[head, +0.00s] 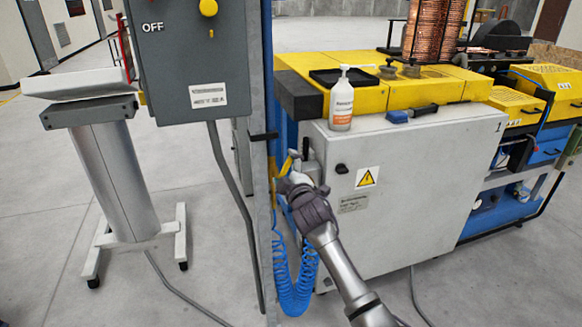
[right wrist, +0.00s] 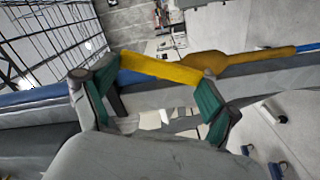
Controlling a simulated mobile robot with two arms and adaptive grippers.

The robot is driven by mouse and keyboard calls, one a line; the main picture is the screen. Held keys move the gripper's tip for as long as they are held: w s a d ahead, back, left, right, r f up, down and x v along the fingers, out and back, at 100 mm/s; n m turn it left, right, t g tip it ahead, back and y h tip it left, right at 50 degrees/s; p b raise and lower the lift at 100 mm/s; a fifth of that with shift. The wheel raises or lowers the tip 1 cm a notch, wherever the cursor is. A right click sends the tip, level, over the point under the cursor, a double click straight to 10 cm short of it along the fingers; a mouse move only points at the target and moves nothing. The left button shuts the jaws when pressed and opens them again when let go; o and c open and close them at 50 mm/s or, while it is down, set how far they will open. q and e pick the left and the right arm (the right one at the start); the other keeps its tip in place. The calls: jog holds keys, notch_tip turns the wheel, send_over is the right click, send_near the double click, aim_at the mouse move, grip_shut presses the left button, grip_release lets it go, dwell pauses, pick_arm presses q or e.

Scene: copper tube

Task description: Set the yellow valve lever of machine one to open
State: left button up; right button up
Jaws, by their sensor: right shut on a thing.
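The yellow valve lever (head: 286,166) shows beside the upright post, left of machine one's grey cabinet (head: 410,200), which is marked 1. It tilts up and away from the yellow valve body (right wrist: 222,62) on the blue pipe (right wrist: 275,52). In the right wrist view the lever (right wrist: 158,69) crosses between the green-padded fingers. My right gripper (head: 288,180) is shut on the lever; its fingertips also show in the right wrist view (right wrist: 150,88). In the head view the gripper partly hides the lever. My left gripper is not in view.
The upright grey post (head: 257,200) stands close left of my gripper. A coiled blue hose (head: 295,290) hangs below it. A grey OFF switch box (head: 195,60) is at upper left. A pump bottle (head: 341,105) and a blue-handled brush (head: 410,114) are on the cabinet top.

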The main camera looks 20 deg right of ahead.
jog(key=a+n, duration=0.1)
jog(key=r+n, duration=0.1)
jog(key=n, duration=0.1)
jog(key=shift+a+r, duration=0.15)
jog(key=shift+a, duration=0.25)
jog(key=shift+a+n+p, duration=0.3)
jog(key=shift+a+n, duration=0.25)
jog(key=shift+n, duration=0.75)
jog(key=o, duration=1.3)
jog(key=shift+o, duration=0.7)
jog(key=shift+w+a+f, duration=0.15)
jog(key=shift+w+f, duration=0.05)
jog(key=shift+f, duration=0.1)
jog(key=s, duration=1.2)
jog(key=shift+d, duration=0.25)
